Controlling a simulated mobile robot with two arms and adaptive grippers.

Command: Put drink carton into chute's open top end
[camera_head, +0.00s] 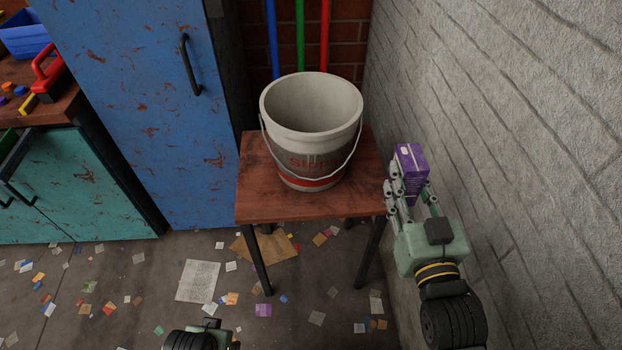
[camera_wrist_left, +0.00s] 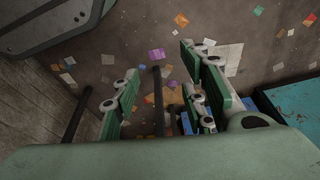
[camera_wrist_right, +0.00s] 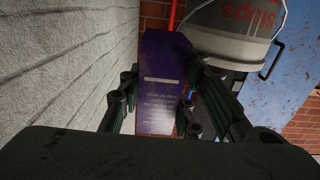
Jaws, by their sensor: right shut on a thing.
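The drink carton (camera_head: 411,158) is purple and upright, held close to the grey wall, right of the stool. My right gripper (camera_head: 408,192) is shut on it. In the right wrist view the carton (camera_wrist_right: 160,90) stands between the two fingers, with pale print on its face. My left gripper (camera_wrist_left: 155,90) is open and empty above the littered floor; in the head view only part of my left arm shows at the bottom edge. I see no clear chute; a pale, open-topped bucket (camera_head: 310,145) with red lettering and a wire handle stands on the stool.
The wooden stool (camera_head: 255,205) stands before a brick wall and coloured poles (camera_head: 299,35). A rusty blue cabinet (camera_head: 135,110) and a teal cupboard (camera_head: 80,190) are at left. The rough grey wall (camera_head: 500,130) bounds the right side. Paper scraps litter the floor.

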